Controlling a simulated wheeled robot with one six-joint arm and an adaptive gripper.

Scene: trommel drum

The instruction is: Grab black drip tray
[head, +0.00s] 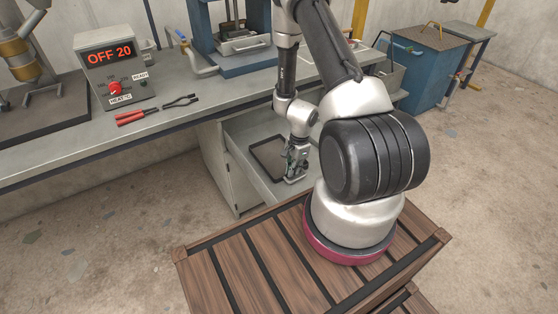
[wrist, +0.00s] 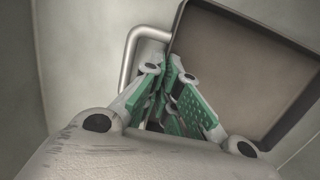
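The black drip tray (head: 268,160) lies in the open grey drawer under the bench. In the wrist view the tray (wrist: 240,55) fills the upper right, with a dark rim and a brownish-grey inside. A bent metal bar (wrist: 131,55) shows beside the tray's left edge and runs behind my fingers. My gripper (head: 293,173) points down into the drawer at the tray's right side. In the wrist view my gripper (wrist: 171,72) has green pads, and its fingertips are close together over the bar and tray edge. The fingers hide whether anything is between them.
Above is the bench top (head: 190,103) with red-handled pliers (head: 136,117), black pliers (head: 181,101) and a heater box (head: 116,75) reading OFF 20. A blue cabinet (head: 420,70) stands at the back right.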

